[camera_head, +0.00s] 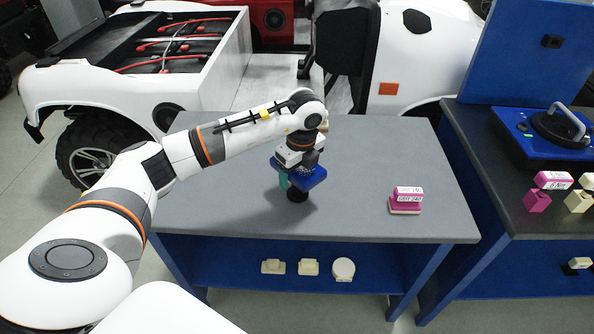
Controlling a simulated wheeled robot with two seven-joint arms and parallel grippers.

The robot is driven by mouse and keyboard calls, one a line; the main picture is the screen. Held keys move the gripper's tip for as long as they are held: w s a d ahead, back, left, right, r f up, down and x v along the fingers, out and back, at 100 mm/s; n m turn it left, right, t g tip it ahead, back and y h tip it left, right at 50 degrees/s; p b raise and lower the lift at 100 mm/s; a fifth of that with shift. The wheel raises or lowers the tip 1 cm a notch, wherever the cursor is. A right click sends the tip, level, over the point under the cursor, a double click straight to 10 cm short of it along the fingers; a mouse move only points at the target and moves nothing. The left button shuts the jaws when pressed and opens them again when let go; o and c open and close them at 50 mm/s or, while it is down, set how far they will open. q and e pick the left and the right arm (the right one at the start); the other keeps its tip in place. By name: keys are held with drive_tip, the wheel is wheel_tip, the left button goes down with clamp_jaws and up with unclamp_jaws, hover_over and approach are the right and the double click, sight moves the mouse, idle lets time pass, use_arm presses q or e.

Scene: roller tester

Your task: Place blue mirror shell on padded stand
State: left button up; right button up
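My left gripper (298,160) points down over the grey table and is right at a blue piece (312,179), which looks like the blue mirror shell. Its fingers are mostly hidden by the wrist and the blue piece, so I cannot tell whether they grip it. A small black round base (297,195) shows just under the blue piece and may be the padded stand. I cannot tell whether the two touch. A teal part (283,181) shows at the left of the blue piece. My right gripper is not in view.
The grey table (230,213) is mostly clear. A magenta block with a white label (405,200) sits at its right. Several cream parts (308,267) lie on the blue lower shelf. A dark side bench (520,215) holds a blue device (520,130). A white car (215,85) stands behind.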

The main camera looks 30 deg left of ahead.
use_arm(q)
drive_tip(key=o, duration=0.6)
drive_tip(key=shift+f, duration=0.2)
drive_tip(key=o, duration=0.5)
drive_tip(key=shift+c, duration=0.2)
drive_tip(key=shift+r, duration=0.15)
drive_tip(key=shift+r, duration=0.25)
drive_tip(key=r, duration=0.4)
drive_tip(key=d+r, duration=0.1)
drive_tip(key=r, duration=0.6)
drive_tip(key=shift+s+d+r, duration=0.15)
drive_tip(key=shift+d+r, duration=0.05)
drive_tip(key=shift+r, duration=0.15)
drive_tip(key=shift+f, duration=0.1)
